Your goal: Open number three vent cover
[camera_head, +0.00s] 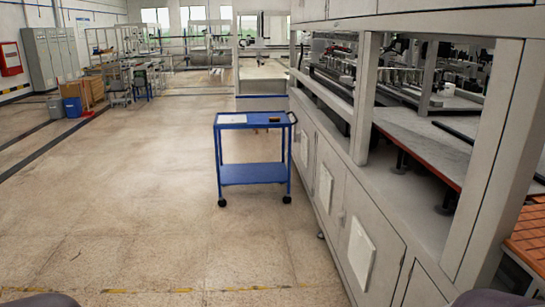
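Three pale rectangular vent covers sit on the grey cabinet doors along the right side. The nearest vent cover (359,255) is low on the front door. A middle vent cover (325,188) is farther along, and the farthest vent cover (304,148) is small and partly beside the cart. All three look shut flat against their doors. No numbers are readable, so I cannot tell which is number three. Neither of my grippers is in view; only dark rounded shapes show at the bottom left and right corners.
A blue two-shelf cart (252,174) on casters stands close to the cabinet, with a white sheet and a small dark item on top. The long machine (390,215) lines the right. Open floor (130,200) lies to the left. Boxes (85,92) and bins stand far left.

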